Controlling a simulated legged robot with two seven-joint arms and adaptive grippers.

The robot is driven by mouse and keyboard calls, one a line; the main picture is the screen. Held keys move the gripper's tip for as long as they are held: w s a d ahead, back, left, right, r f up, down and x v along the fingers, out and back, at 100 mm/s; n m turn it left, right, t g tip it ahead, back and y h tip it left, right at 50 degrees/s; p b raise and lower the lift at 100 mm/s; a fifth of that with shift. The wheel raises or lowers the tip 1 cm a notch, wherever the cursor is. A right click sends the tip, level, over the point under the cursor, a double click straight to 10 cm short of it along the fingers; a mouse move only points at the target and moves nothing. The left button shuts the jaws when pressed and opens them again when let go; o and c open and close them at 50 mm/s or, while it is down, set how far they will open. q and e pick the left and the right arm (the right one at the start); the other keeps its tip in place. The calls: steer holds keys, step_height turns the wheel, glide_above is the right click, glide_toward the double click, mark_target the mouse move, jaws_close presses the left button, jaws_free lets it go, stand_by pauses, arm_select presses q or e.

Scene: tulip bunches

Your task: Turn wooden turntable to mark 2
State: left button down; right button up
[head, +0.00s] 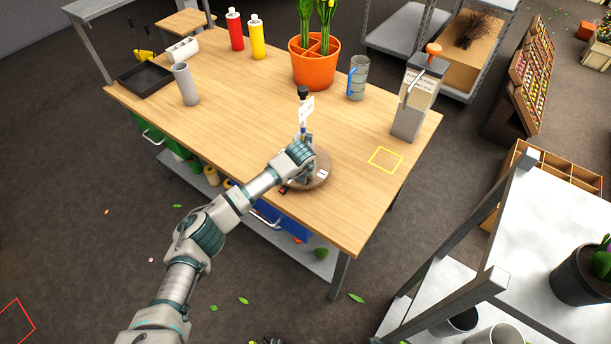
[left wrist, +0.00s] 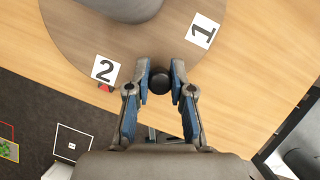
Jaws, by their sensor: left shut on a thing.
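The round wooden turntable (head: 321,157) sits near the front edge of the wooden table. It also fills the top of the left wrist view (left wrist: 75,30). White label 2 (left wrist: 105,70) is at its rim, right by a small red pointer (left wrist: 104,88). White label 1 (left wrist: 202,31) lies further right along the rim. My left gripper (head: 302,150) is over the turntable's rim. In the left wrist view my left gripper (left wrist: 160,78) has its fingers on either side of a round black knob (left wrist: 160,84), shut on it between the two labels. My right gripper is not in view.
A tagged item with a black top (head: 304,92) rises behind my gripper. A yellow square outline (head: 386,160) marks bare table to the right. A dispenser (head: 417,100), grey-blue cup (head: 357,78) and orange pot (head: 315,68) stand behind.

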arm_select(q)
steer(key=shift+w+r, duration=0.1)
steer(key=c, duration=1)
jaws_free()
steer(key=v, duration=1.1)
steer(key=shift+a+r, duration=0.1)
steer(key=shift+r, duration=0.2)
